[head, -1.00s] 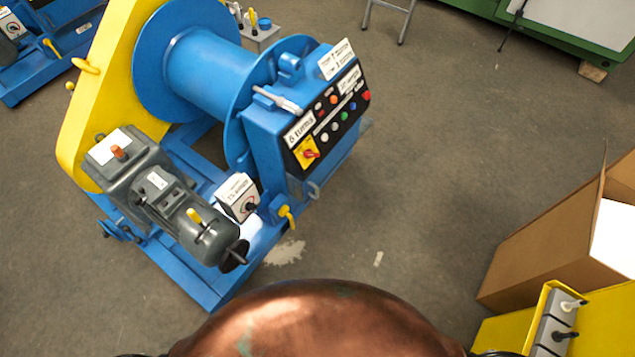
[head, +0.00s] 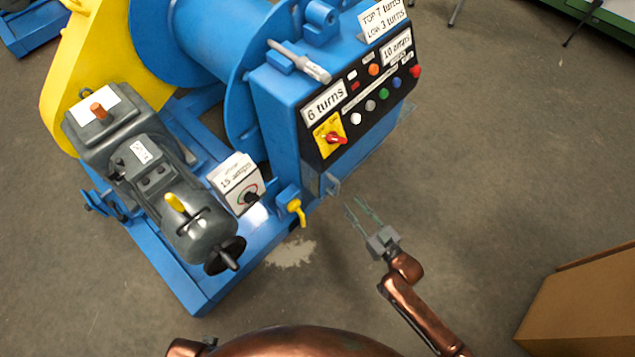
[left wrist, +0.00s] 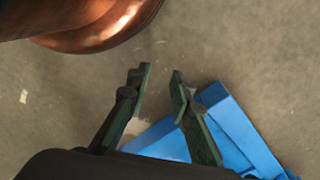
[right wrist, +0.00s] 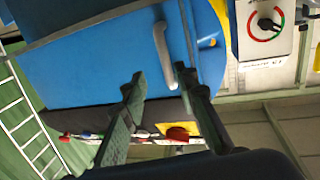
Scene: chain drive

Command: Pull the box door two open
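The blue control box (head: 275,110) of the winch machine stands in the head view, its black button panel facing right. A grey bar handle (right wrist: 163,43) shows on a blue door face (right wrist: 100,62) in the right wrist view, close to a panel edge. The door looks shut. My left gripper (left wrist: 161,72) is open and empty.
A grey motor (head: 165,185) sits on the blue base frame (head: 190,280), beside a white dial box (head: 237,180). A yellow lever (head: 296,210) sticks out near the control box. A cardboard box (head: 580,305) stands at lower right. The floor between is clear.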

